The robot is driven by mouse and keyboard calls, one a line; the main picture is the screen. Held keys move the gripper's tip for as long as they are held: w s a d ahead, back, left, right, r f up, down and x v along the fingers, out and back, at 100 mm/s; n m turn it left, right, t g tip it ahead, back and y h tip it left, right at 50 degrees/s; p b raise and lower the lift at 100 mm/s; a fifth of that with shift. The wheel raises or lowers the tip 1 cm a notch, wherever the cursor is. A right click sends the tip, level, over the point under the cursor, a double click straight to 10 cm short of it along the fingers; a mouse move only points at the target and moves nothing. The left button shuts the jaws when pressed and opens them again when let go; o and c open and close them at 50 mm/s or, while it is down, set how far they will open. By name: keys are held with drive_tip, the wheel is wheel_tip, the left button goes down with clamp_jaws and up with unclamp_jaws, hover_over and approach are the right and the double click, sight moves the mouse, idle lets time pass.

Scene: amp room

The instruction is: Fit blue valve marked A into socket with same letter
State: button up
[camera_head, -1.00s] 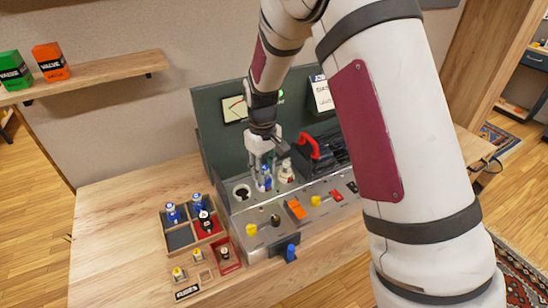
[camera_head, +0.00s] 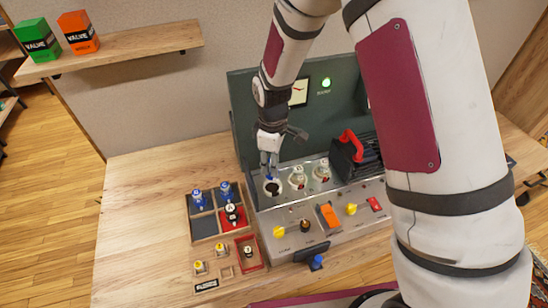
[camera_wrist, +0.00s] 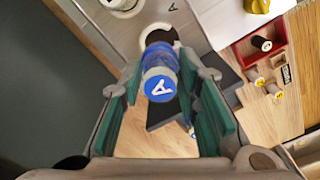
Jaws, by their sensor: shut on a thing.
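My gripper (camera_head: 268,168) is at the amp's leftmost socket (camera_head: 272,188), a dark hole in a pale ring. In the wrist view, my gripper (camera_wrist: 163,100) has its green-padded fingers on both sides of the blue valve (camera_wrist: 160,78), shut on it. The valve's round end shows a white letter A. Its far end lines up with the dark hole of the socket (camera_wrist: 147,42), whose plate also carries a letter A. The valve (camera_head: 269,178) is mostly hidden by my fingers in the head view; I cannot tell whether its tip is inside the hole.
Two pale valves (camera_head: 297,177) (camera_head: 321,171) stand in sockets to the right. A divided tray (camera_head: 205,228) with blue and other valves lies at left. The amp's front panel has knobs and an orange switch (camera_head: 328,215). A red-handled black unit (camera_head: 352,150) stands at right. Bare table (camera_head: 140,210) is at left.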

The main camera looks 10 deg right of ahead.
drive_tip(key=shift+f+b, duration=0.55)
drive_tip(key=shift+f, duration=1.45)
drive_tip(key=shift+f+b, duration=0.5)
drive_tip(key=shift+f, duration=0.95)
idle(0.5)
drive_tip(key=o, duration=1.3)
drive_tip(key=shift+c, duration=0.2)
wheel_tip(320, 180, up, 12)
